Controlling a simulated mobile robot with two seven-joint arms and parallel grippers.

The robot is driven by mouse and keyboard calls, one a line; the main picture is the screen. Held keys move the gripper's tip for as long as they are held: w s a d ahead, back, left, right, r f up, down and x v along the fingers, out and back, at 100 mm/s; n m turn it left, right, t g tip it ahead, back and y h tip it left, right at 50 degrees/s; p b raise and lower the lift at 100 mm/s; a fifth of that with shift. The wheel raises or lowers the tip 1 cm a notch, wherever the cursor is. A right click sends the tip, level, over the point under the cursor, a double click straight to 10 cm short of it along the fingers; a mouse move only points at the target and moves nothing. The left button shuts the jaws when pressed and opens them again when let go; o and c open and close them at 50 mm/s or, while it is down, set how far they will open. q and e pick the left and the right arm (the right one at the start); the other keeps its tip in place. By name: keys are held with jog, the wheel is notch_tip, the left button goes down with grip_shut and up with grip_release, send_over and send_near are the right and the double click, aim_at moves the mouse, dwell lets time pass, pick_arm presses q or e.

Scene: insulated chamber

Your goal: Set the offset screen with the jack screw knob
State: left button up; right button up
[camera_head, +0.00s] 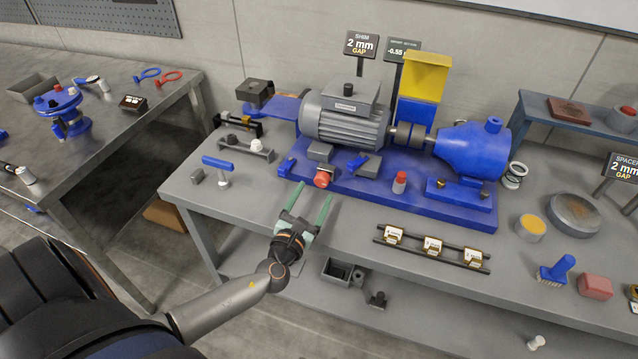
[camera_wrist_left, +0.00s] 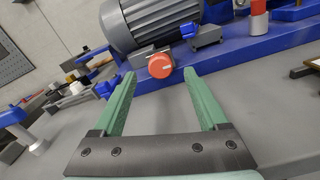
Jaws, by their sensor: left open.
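The offset screen (camera_head: 403,50) is a small dark sign behind the motor, and its green reading looks like -0.5 something, the last part too small to be sure. A red round knob (camera_head: 323,179), likely the jack screw knob, sits on the front edge of the blue base by the grey motor (camera_head: 345,118). It also shows in the left wrist view (camera_wrist_left: 160,66), ahead between the fingers. My left gripper (camera_head: 314,192) is open and empty, its green fingers (camera_wrist_left: 159,78) pointing at the knob; contact cannot be told. My right gripper is not in view.
A second red-topped piece (camera_head: 399,182) stands on the blue base (camera_head: 440,203) to the right. A rack with several gold-and-white shims (camera_head: 432,247) lies front right. Bare grey tabletop surrounds the gripper.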

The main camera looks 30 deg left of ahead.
aim_at(321, 182)
pick_arm(q)
jog(key=shift+x, duration=2.15)
grip_shut()
